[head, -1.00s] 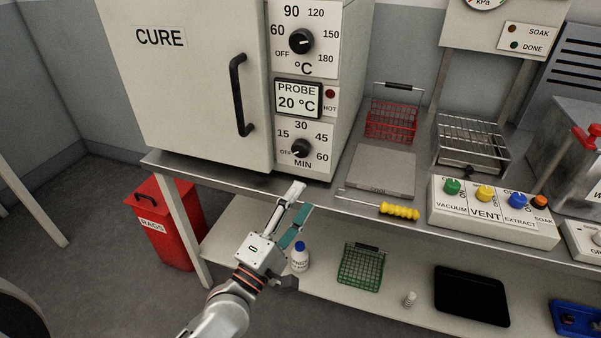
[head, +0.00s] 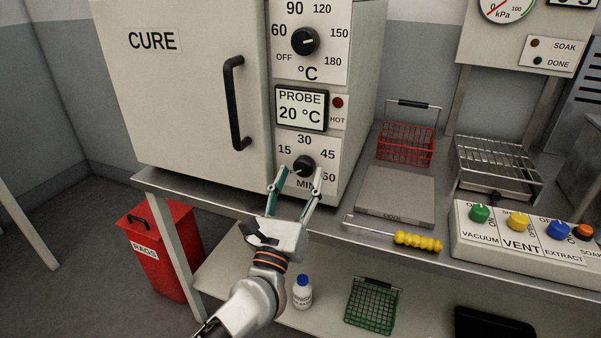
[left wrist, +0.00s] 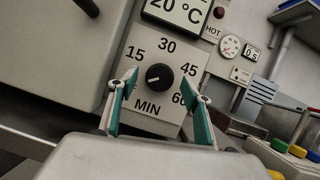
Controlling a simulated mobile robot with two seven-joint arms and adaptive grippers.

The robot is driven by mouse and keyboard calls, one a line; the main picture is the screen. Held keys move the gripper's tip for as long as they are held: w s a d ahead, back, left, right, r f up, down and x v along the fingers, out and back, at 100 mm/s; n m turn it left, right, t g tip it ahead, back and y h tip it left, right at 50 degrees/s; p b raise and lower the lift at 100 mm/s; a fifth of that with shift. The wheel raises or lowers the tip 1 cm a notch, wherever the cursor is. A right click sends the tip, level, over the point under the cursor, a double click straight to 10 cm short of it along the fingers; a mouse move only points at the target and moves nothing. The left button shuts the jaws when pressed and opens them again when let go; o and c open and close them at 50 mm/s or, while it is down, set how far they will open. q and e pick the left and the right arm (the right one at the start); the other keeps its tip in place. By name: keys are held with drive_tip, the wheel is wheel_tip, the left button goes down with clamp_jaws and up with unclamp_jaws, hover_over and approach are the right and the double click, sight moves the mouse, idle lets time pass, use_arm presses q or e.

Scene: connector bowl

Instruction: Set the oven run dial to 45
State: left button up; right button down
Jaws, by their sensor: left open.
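The oven's run dial (head: 303,166) is a black knob on a white plate marked 15, 30, 45, 60 and MIN, low on the oven's right-hand panel. It also shows in the left wrist view (left wrist: 159,76), where its white pointer mark is on the knob's left side, toward the lower left and away from 45. My left gripper (head: 295,172) is open, with its two teal-padded fingers pointing at the dial, one on each side of it. In the left wrist view the fingertips (left wrist: 166,84) stand apart from the knob. My right gripper is not in view.
The oven's black door handle (head: 234,103) is left of the panel. A temperature dial (head: 305,41) and probe display (head: 301,108) sit above. On the bench to the right are a grey plate (head: 396,192), red basket (head: 406,147) and yellow-handled tool (head: 417,241).

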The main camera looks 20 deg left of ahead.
use_arm(q)
drive_tip(key=shift+x, duration=0.85)
drive_tip(key=c, duration=1.1)
drive_tip(key=shift+m, duration=0.4)
